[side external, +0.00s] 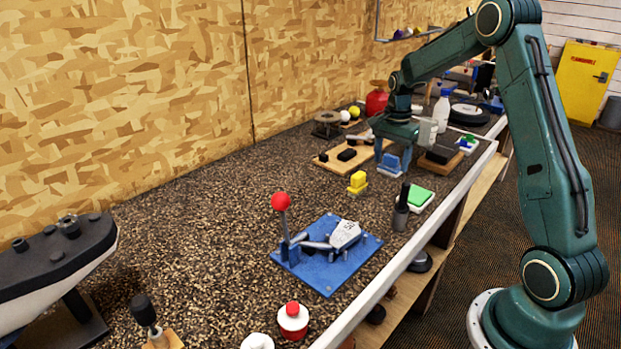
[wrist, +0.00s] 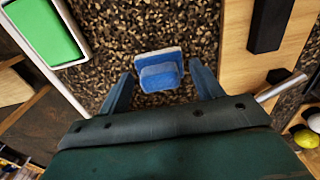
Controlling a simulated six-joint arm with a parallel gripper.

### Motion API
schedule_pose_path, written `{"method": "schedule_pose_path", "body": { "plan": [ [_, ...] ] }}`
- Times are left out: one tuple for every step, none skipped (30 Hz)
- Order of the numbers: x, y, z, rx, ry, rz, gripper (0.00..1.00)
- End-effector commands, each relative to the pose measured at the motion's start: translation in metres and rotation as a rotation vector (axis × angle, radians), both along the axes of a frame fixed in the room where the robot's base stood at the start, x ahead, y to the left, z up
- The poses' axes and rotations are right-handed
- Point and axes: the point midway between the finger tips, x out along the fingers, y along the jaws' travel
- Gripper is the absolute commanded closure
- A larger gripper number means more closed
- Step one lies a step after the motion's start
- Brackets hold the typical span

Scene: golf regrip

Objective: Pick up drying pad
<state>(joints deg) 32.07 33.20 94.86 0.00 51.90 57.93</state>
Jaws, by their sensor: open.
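A small blue block-like pad with a pale, whitish-blue edge (wrist: 160,72) lies on the speckled bench top. It also shows in the side view (side external: 391,164), right below my gripper (side external: 393,157). I take it for the drying pad, though no label shows. In the wrist view my gripper (wrist: 161,78) is open, with one blue finger on each side of the pad and a gap on both sides. Whether the fingertips are level with the pad is hard to tell.
A green pad in a white tray (wrist: 48,30) lies close on the left in the wrist view. A wooden board with black blocks (wrist: 235,75) is close on the right. A yellow block (side external: 357,182) and a dark cup (side external: 401,215) stand nearby.

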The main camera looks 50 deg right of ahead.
Motion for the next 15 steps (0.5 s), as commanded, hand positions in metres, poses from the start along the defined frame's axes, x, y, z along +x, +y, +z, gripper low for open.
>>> {"method": "schedule_pose_path", "body": {
  "plan": [
    [0.0, 0.0, 0.0, 0.0, 0.0, 0.0, 0.35],
    [0.0, 0.0, 0.0001, 0.0, 0.0, 0.0, 0.35],
    [0.0, 0.0001, 0.0001, 0.0, 0.0, 0.0, 0.35],
    [0.0, 0.0001, 0.0001, 0.0, 0.0, 0.0, 0.35],
    [0.0, 0.0001, 0.0002, 0.0, 0.0, 0.0, 0.35],
    [0.0, 0.0, 0.0002, 0.0, 0.0, 0.0, 0.35],
    [0.0, 0.0, 0.0002, 0.0, 0.0, 0.0, 0.35],
    [0.0, 0.0, 0.0002, 0.0, 0.0, 0.0, 0.35],
    [0.0, 0.0, 0.0003, 0.0, 0.0, 0.0, 0.35],
    [0.0, 0.0, 0.0003, 0.0, 0.0, 0.0, 0.35],
    [0.0, 0.0, 0.0003, 0.0, 0.0, 0.0, 0.36],
    [0.0, 0.0001, 0.0003, 0.0, 0.0, 0.0, 0.44],
    [0.0, 0.0, 0.0003, 0.0, 0.0, 0.0, 0.5],
    [0.0, 0.0001, 0.0003, 0.0, 0.0, 0.0, 0.56],
    [0.0, 0.0001, 0.0004, 0.0, 0.0, 0.0, 0.64]
  ]
}}
